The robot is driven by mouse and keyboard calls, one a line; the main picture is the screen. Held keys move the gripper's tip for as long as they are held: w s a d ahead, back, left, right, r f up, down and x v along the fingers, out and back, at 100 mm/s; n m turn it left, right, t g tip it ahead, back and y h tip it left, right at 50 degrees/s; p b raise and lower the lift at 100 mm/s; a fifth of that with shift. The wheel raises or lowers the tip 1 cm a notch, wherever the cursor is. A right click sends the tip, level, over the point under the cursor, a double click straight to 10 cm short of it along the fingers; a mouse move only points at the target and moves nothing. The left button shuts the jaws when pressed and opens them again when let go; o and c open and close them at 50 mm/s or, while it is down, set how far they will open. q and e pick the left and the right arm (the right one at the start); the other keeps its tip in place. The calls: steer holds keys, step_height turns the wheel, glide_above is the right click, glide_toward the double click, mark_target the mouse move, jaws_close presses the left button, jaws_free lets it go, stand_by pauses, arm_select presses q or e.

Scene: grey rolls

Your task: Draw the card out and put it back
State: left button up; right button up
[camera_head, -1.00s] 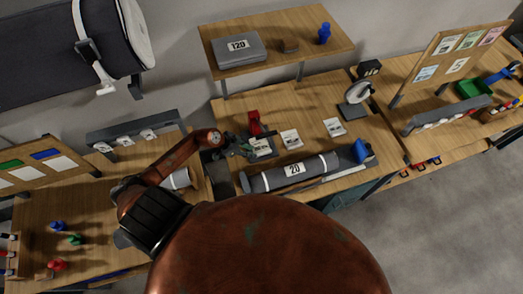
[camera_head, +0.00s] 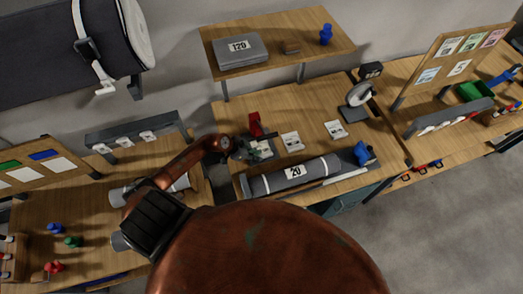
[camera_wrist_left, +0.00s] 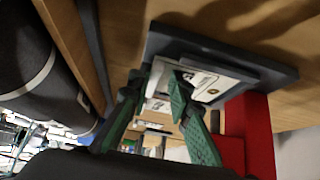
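A white printed card (camera_wrist_left: 208,84) lies in a dark grey holder (camera_wrist_left: 290,75) on the middle bench, close in front of my left gripper. My left gripper (camera_wrist_left: 160,76) has green-padded fingers, spread apart with a gap between their tips. One finger overlaps the card's near edge in the left wrist view; I cannot tell whether it touches. In the head view the same gripper (camera_head: 246,151) reaches in from the left and partly hides the card (camera_head: 264,147) and holder. My right gripper is not in view.
A red block (camera_head: 255,124) stands right behind the holder. Two more white cards lie to its right, one nearer (camera_head: 292,141) and one farther (camera_head: 335,130). A dark roll labelled 20 (camera_head: 290,178) lies along the bench front. A grey case (camera_head: 240,51) sits on the shelf behind.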

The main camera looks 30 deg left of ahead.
arm_select(q)
steer(key=shift+s+f, duration=0.15)
steer(key=shift+s, duration=0.05)
jaws_close()
steer(key=shift+p, duration=0.45)
steer(key=shift+w+r+p, duration=0.1)
steer(key=shift+r+p, duration=0.15)
steer(key=shift+p, duration=0.05)
stand_by(0.5)
steer(key=shift+s+d+r+p, duration=0.2)
steer(key=shift+s+d+p, duration=0.65)
steer(key=shift+p, duration=0.7)
steer(key=shift+s+d+p, duration=0.55)
steer(key=shift+d+p, duration=0.3)
steer(key=shift+p, duration=0.3)
